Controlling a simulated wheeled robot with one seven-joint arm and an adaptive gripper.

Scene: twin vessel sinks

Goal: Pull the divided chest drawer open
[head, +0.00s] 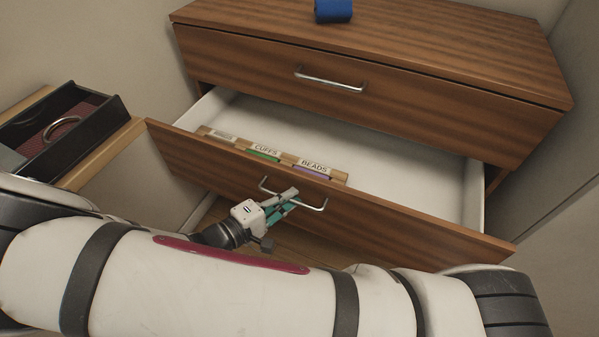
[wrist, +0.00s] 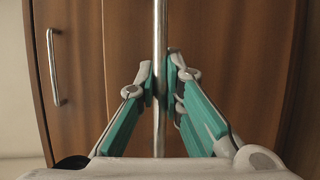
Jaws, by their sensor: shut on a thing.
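The divided chest drawer (head: 400,222) is the lower drawer of a wooden chest (head: 440,45), and it stands well out from the chest in the head view. Its white inside shows, with a wooden divider strip (head: 335,175) near the front carrying labels, of which "CUFFS" and "BEADS" are readable. A silver bar handle (head: 318,207) is on its front. My gripper (head: 290,198) is at this handle. In the wrist view my gripper (wrist: 163,85) has its two teal-padded fingers closed on the handle bar (wrist: 160,35), one on each side.
The upper drawer, with its own handle (head: 330,80), is closed. A blue object (head: 333,10) sits on the chest top. At left, a black tray (head: 90,125) holds a ring-shaped item (head: 60,128) on a wooden surface. Walls stand close on both sides.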

